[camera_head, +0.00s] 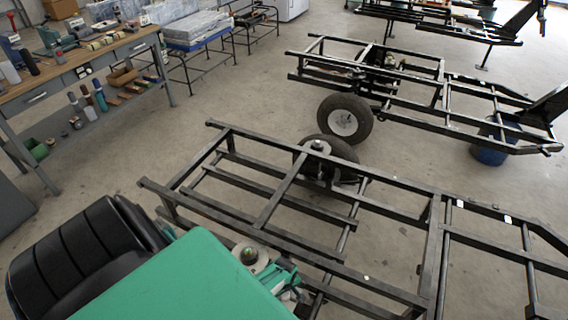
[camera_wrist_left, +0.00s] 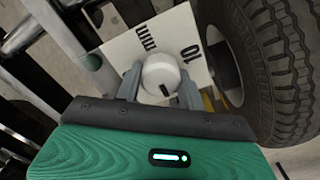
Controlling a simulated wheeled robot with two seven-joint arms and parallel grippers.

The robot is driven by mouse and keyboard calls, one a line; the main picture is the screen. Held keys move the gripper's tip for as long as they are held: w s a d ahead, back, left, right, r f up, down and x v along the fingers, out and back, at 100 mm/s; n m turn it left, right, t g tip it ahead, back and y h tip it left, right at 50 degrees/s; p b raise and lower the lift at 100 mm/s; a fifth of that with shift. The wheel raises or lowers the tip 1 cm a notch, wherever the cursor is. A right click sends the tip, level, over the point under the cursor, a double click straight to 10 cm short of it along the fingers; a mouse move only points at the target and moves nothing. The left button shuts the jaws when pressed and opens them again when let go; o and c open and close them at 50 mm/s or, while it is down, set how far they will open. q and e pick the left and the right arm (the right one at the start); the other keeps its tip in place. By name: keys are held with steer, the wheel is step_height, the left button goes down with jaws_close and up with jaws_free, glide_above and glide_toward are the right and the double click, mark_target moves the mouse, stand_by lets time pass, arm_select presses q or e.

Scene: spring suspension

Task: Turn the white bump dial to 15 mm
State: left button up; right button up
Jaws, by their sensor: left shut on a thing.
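The white bump dial (camera_wrist_left: 160,75) is a round white knob with a short black mark, in front of a white plate (camera_wrist_left: 126,50) printed with "mm" and "10". In the left wrist view the black mark points down toward my gripper, away from the "10". No 15 shows; part of the plate is hidden by the dial and fingers. My left gripper (camera_wrist_left: 160,88) has one grey finger on each side of the dial and is shut on it. In the head view the left gripper (camera_head: 287,281) is low in the picture at the near frame; the dial cannot be made out there. My right gripper is in neither view.
A black tyre (camera_wrist_left: 262,70) stands close to the right of the plate. A green round knob (camera_wrist_left: 93,61) is at its left. The near black frame (camera_head: 268,205) has open bars. A workbench (camera_head: 85,62) with tools is at the upper left. Concrete floor (camera_head: 240,100) lies clear between.

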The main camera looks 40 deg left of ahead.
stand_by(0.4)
arm_select(q)
steer(key=o, duration=1)
steer(key=shift+r, duration=0.1)
steer(key=shift+r+p, duration=0.35)
steer(key=shift+r, duration=0.25)
step_height(320, 180, up, 12)
steer(key=shift+r+p, duration=0.25)
steer(key=shift+p, duration=1)
